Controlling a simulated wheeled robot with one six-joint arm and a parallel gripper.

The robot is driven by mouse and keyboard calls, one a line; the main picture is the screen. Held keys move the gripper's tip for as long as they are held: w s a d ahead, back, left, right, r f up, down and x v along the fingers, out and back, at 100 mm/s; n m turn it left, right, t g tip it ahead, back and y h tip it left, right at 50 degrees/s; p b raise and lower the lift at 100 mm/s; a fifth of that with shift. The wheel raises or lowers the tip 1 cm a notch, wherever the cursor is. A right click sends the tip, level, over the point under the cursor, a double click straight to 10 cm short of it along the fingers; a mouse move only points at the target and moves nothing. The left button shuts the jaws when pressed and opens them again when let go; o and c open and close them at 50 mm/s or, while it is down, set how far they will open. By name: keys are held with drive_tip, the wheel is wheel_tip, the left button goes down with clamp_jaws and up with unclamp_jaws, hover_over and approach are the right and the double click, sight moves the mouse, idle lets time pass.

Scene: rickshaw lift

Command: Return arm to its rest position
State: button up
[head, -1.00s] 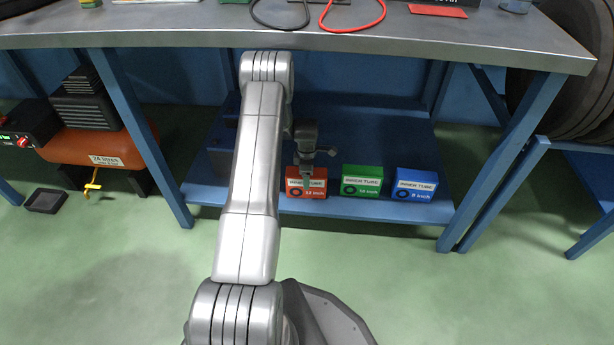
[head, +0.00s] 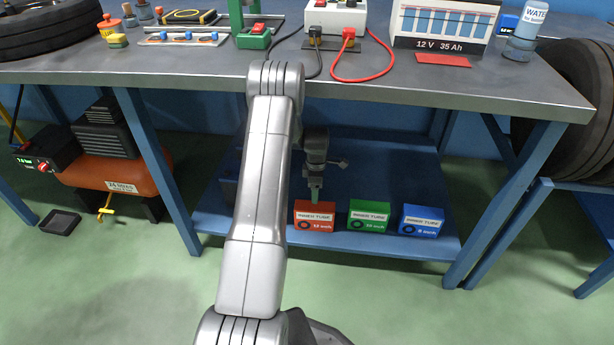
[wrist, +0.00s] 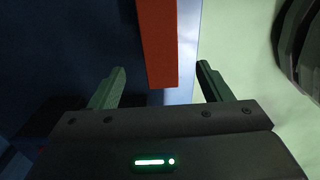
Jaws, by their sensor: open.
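My arm reaches forward under the workbench, its links in the middle of the head view. My gripper (head: 316,196) hangs over the lower shelf, just above and behind the red inner tube box (head: 314,217). In the wrist view my gripper (wrist: 162,85) shows two dark green fingers spread wide apart. The red box (wrist: 157,45) shows beyond and between the fingers, with nothing clamped. I cannot tell the exact gap between the fingers and the box.
A green box (head: 368,216) and a blue box (head: 421,221) stand right of the red one on the shelf (head: 270,220). Bench legs stand either side. An orange compressor (head: 110,172) is left, tyres (head: 580,130) right.

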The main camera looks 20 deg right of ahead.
sight(315, 206)
wheel_tip(315, 206, down, 13)
drive_tip(key=b, duration=0.5)
wheel_tip(315, 206, up, 3)
drive_tip(key=shift+r+p, duration=0.1)
drive_tip(key=shift+p, duration=0.7)
drive_tip(key=shift+r, duration=0.55)
drive_tip(key=shift+f, duration=0.1)
